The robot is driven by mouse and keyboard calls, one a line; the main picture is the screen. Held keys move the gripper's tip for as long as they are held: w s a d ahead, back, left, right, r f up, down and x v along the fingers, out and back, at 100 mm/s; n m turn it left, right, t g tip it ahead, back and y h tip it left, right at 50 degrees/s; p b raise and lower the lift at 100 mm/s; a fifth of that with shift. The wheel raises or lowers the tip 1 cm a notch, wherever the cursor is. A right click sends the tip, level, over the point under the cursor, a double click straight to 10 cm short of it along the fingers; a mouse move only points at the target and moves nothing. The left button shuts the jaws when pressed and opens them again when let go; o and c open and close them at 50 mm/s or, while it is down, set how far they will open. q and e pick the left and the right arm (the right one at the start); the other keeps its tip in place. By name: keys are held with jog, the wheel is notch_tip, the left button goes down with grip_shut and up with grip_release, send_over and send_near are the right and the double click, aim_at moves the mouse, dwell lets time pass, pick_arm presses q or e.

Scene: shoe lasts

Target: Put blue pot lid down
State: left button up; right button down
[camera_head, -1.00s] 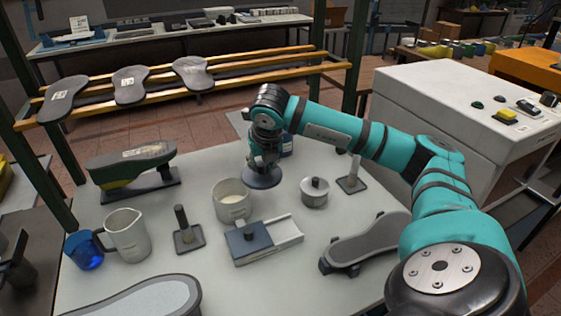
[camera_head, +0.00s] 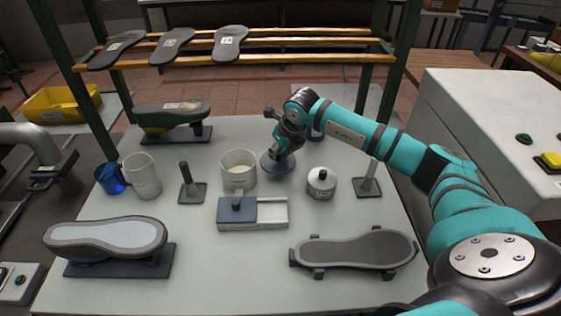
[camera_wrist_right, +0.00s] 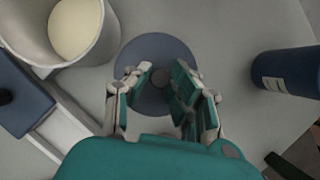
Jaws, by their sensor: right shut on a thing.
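The blue pot lid (camera_head: 271,166) is a flat grey-blue disc with a small dark knob. It lies level at or just above the white table top (camera_head: 262,265), right of a white pot (camera_head: 238,171) with pale contents; I cannot tell if it touches the table. My right gripper (camera_head: 284,153) reaches down over the lid from the right. In the right wrist view the lid (camera_wrist_right: 150,52) is below the fingers, and the right gripper (camera_wrist_right: 168,80) is shut on its knob. My left gripper is not in view.
A dark blue can (camera_wrist_right: 290,70) stands close beside the lid. A lidded metal pot (camera_head: 321,185), a blue-and-white block (camera_head: 262,213), a post on a base (camera_head: 187,185) and jugs (camera_head: 143,178) are around. Shoe forms stand on the table. Bare table lies between the front forms.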

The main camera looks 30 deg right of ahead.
aim_at(281, 161)
notch_tip(281, 161, down, 4)
jog(key=shift+s+r+p, duration=0.15)
jog(key=shift+r+p, duration=0.1)
jog(key=shift+p, duration=0.2)
jog(key=shift+d+f, duration=0.1)
jog(key=shift+f, duration=0.5)
jog(key=c, duration=1.2)
grip_release()
jog(key=shift+r, duration=0.1)
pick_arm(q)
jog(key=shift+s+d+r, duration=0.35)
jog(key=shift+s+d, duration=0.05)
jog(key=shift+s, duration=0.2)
